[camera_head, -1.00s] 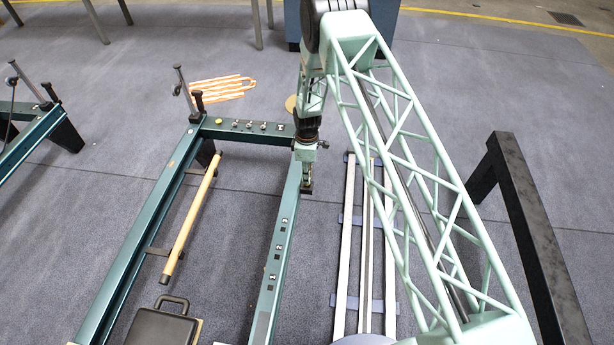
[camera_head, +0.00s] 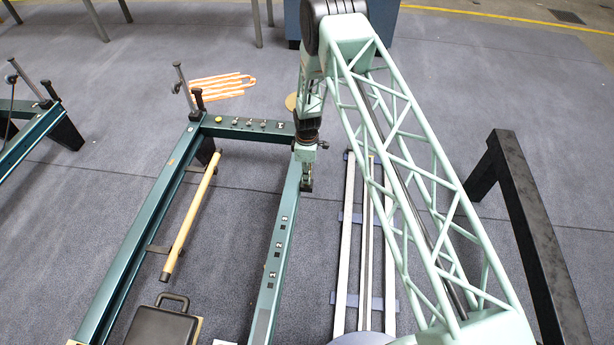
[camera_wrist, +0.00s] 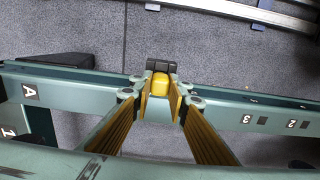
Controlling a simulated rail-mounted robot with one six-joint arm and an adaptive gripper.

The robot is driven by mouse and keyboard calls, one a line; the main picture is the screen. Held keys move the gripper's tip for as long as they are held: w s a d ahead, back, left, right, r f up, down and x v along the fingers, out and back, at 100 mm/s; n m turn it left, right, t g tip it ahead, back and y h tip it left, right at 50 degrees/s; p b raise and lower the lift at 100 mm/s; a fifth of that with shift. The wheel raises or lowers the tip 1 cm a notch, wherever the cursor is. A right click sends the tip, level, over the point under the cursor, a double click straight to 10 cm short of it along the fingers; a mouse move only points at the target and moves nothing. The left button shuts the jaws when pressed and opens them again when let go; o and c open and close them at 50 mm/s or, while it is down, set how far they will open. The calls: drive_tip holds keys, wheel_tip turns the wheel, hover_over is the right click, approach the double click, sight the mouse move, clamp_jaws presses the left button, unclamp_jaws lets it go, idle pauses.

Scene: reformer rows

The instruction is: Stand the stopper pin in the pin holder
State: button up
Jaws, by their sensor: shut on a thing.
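My gripper (camera_wrist: 161,100) is shut on a yellow-headed piece (camera_wrist: 160,84), which looks like the stopper pin. Its head shows between the fingertips in the wrist view; its shaft is hidden. Just beyond it is a small dark block (camera_wrist: 162,65) at the far edge of the green rail, which may be the pin holder. I cannot tell whether the pin is in it or only above it. In the head view my gripper (camera_head: 307,178) points down over the right-hand rail (camera_head: 276,250), and the pin cannot be made out there.
The rail bears number plates (camera_wrist: 246,118) and dark holes. The frame's end beam (camera_head: 250,130) has a yellow knob (camera_head: 218,119) and several small fittings. A wooden bar (camera_head: 190,222) lies inside the frame. Pale rails (camera_head: 344,240) lie on the floor to the right, and a black beam (camera_head: 535,230) stands farther right.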

drive_tip(key=shift+f, duration=0.65)
drive_tip(key=o, duration=0.9)
drive_tip(key=shift+r, duration=6)
drive_tip(key=shift+r, duration=0.1)
